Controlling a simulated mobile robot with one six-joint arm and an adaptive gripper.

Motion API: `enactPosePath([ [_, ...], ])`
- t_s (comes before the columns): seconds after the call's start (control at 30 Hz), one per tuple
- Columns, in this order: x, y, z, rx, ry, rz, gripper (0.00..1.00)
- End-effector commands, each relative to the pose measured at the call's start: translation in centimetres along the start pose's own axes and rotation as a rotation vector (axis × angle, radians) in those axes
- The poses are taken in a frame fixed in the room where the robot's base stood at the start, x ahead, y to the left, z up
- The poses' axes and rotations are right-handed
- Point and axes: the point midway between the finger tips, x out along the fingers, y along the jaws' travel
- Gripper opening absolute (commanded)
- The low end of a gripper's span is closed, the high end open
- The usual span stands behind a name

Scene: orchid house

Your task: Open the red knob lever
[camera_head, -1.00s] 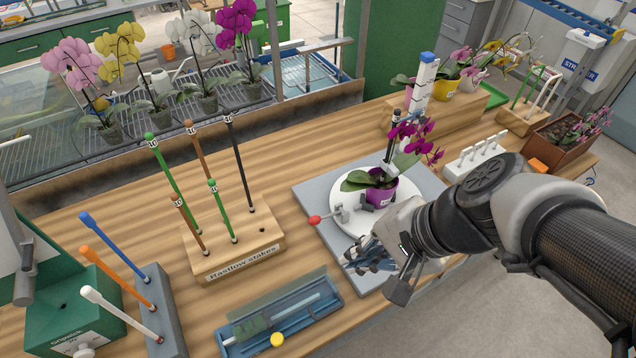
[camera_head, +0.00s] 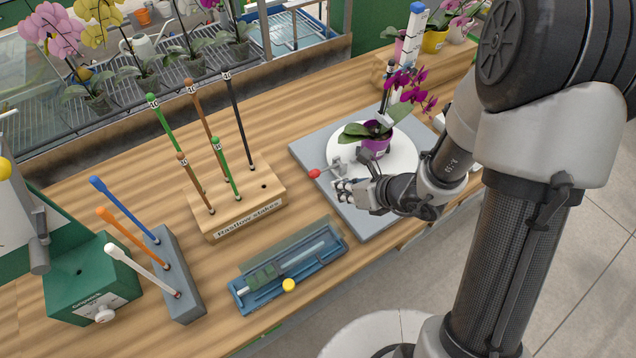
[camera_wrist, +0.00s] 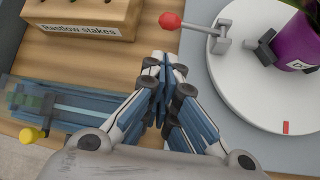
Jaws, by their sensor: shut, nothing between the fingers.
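The red knob (camera_head: 314,173) sits at the end of a thin lever beside a grey bracket (camera_head: 336,165) at the left edge of the white round turntable (camera_head: 400,155). In the wrist view the red knob (camera_wrist: 170,20) is at the top, with the bracket (camera_wrist: 220,38) to its right. My gripper (camera_head: 345,190) is shut and empty, just below and right of the knob in the head view. In the wrist view my gripper's closed fingertips (camera_wrist: 158,62) point up, a short gap below the knob. They look apart from the lever.
A purple pot (camera_head: 374,148) with an orchid stands on the turntable, clasped by a dark clamp. The Rasflow stakes block (camera_head: 240,213) and a blue tray (camera_head: 325,255) with a yellow knob (camera_head: 288,285) lie to the left. Bare wood (camera_head: 285,125) lies behind the stakes.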

Motion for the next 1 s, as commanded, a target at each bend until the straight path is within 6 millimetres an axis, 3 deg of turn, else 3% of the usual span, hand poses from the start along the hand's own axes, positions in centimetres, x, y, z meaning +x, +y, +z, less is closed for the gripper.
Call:
enactPosePath([
  [0.37,0.6,0.0,0.0,-0.003,-0.001,0.001,0.0],
  [0.8,8.0,0.1,-0.1,-0.004,0.0,0.003,0.0],
  [1.0,9.7,0.0,0.0,-0.004,-0.001,0.001,0.0],
])
